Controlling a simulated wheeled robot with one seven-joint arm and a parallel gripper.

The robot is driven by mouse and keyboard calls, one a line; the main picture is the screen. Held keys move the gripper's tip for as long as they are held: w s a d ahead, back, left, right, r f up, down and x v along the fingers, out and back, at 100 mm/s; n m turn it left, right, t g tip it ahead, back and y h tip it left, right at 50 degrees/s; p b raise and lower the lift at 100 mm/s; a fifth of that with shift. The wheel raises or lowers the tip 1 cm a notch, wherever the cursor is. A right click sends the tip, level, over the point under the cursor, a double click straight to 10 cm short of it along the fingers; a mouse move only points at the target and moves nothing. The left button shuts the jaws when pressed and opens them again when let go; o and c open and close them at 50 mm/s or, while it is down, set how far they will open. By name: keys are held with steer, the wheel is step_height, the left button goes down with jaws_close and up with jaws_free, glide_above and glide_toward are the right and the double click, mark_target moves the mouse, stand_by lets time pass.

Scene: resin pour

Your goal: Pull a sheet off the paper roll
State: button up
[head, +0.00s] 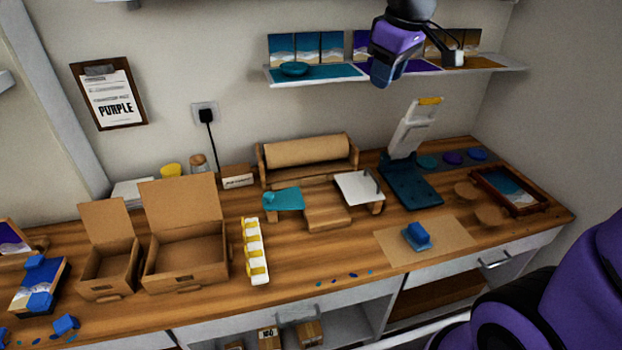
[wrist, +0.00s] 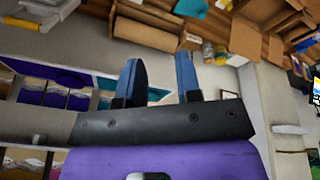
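The paper roll (head: 306,150) is a brown roll lying sideways in a wooden holder (head: 262,170) at the back of the workbench, against the wall. In the wrist view a brown roll or board shape (wrist: 145,32) shows at the top, seen at a steep tilt. My gripper (head: 452,48) is high at the upper right of the head view, in front of the wall shelf, well above and to the right of the roll. In the wrist view its two blue fingers (wrist: 160,80) stand apart with nothing between them.
The workbench (head: 290,255) holds open cardboard boxes (head: 188,255), a yellow-and-white tray (head: 254,250), a small raised stand (head: 359,187), a dark blue press-like device (head: 412,185) and a framed picture (head: 510,190). The wall shelf (head: 400,77) carries pictures and a teal dish.

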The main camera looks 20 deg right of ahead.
steer(key=w+a+f+n+g, duration=0.15)
steer(key=w+f+n, duration=0.25)
steer(key=w+f, duration=0.75)
steer(key=w+a+f+n+g, duration=0.1)
steer(key=w+a+f+n, duration=0.25)
steer(key=w+f, duration=0.8)
steer(key=w+f+n, duration=0.1)
steer(key=f, duration=0.3)
steer(key=w+a+f+n, duration=0.1)
steer(key=w+f, duration=0.1)
steer(key=f, duration=0.3)
steer(key=w+f+n+g, duration=0.1)
steer(key=w+f, duration=0.1)
steer(key=f, duration=0.2)
steer(key=shift+w+a+f+n, duration=0.2)
steer(key=shift+f+n, duration=0.15)
steer(key=shift+w+f, duration=0.15)
steer(key=shift+f, duration=3.95)
jaws_close()
